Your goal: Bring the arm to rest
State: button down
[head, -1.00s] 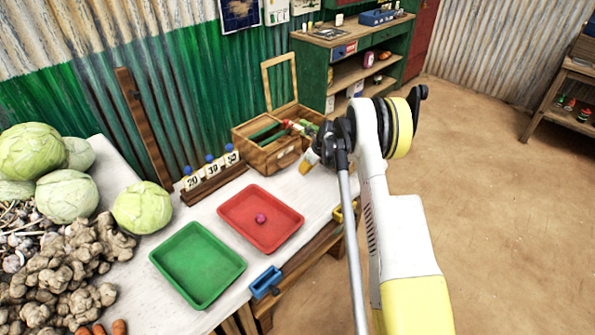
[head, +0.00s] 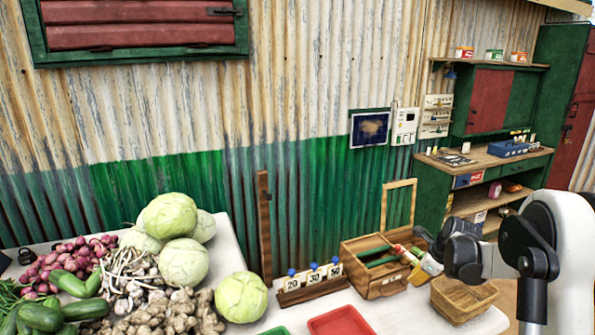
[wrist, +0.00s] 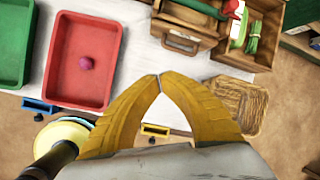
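My gripper (wrist: 158,78) shows in the wrist view with its two yellow fingers closed, tips meeting, and nothing between them. It hangs over the white table (wrist: 190,118), apart from the things on it. In the head view my arm (head: 555,245) is at the right edge, bent, with its end near the wooden box. The fingers are mostly hidden there.
A red tray (wrist: 70,75) holds a small pink-red ball (wrist: 87,63); a green tray (wrist: 10,45) lies beside it.

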jog(key=s+a+r+n, duration=1.2)
jog(key=s+r, duration=0.3)
jog(key=s+a+f+n+t, duration=0.1)
jog(key=s+a+n, duration=0.2)
jog(key=s+n, duration=0.4)
jog(key=s+a+n+t+h+b, duration=0.1)
jog(key=s+a+n, duration=0.2)
jog(key=s+n, duration=0.4)
jog(key=s, duration=0.5)
jog(key=shift+s+a+f+n, duration=0.25)
jog(key=shift+s+f+n, duration=0.05)
jog(key=shift+f, duration=0.05)
